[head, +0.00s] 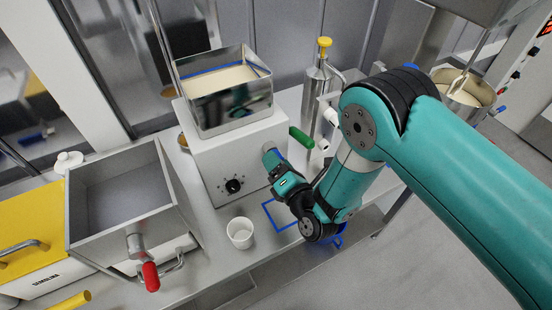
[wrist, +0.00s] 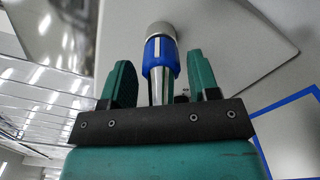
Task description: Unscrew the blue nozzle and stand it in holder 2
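The blue nozzle (wrist: 160,53) shows in the wrist view. It has a blue collar with a white mark and a tapered metal tip, and joins a grey round outlet on the white machine. My gripper (wrist: 161,72) is open, with one green finger on each side of the nozzle and a visible gap to both. In the head view my gripper (head: 272,163) is at the right side of the white machine (head: 228,160); the arm hides most of the nozzle. I cannot make out a holder marked 2 in either view.
A white cup (head: 240,233) stands before the machine. A blue square outline (head: 283,214) lies on the table beside my wrist. A green handle (head: 301,137) and a metal bottle with a yellow cap (head: 317,82) are behind my arm. A grey hopper (head: 125,190) is at left.

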